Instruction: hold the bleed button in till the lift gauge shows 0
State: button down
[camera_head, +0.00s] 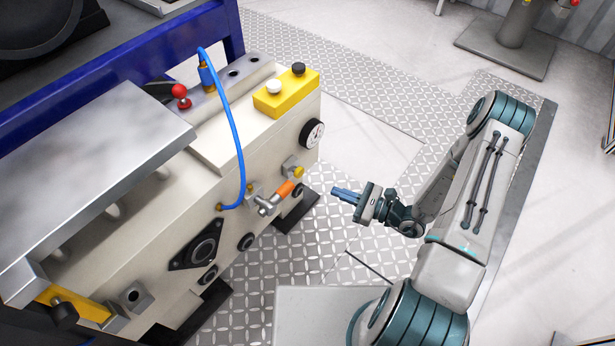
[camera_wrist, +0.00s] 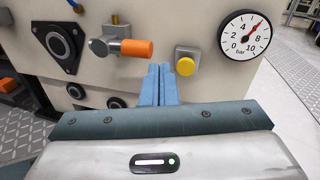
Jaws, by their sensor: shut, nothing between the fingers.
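The round yellow bleed button (camera_wrist: 185,66) sits on a small grey block on the cream machine face; it also shows in the head view (camera_head: 299,171). The lift gauge (camera_wrist: 245,35) is a white dial marked 0 to 10 bar, up and right of the button.
A valve with an orange handle (camera_wrist: 135,48) lies left of the button, close to my fingertips in the picture. A blue hose (camera_head: 238,140) loops down the machine face. A yellow box with white and black buttons (camera_head: 286,96) sits on top. Open floor lies right of the machine.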

aim_at(299, 172)
jog(key=f+m+t, duration=0.1)
jog(key=d+f+m+t+h, duration=0.1)
jog(key=f, duration=0.1)
jog(key=f+m+t+h, duration=0.1)
jog(key=f, duration=0.1)
jog(key=shift+w+d+m, duration=0.25)
jog(key=shift+w+m, duration=0.05)
jog(key=shift+m, duration=0.1)
jog(key=b+x, duration=0.3)
jog(key=x, duration=1)
jog(key=shift+w+r, duration=0.1)
jog(key=shift+w+a, duration=0.3)
jog(key=shift+a, duration=0.05)
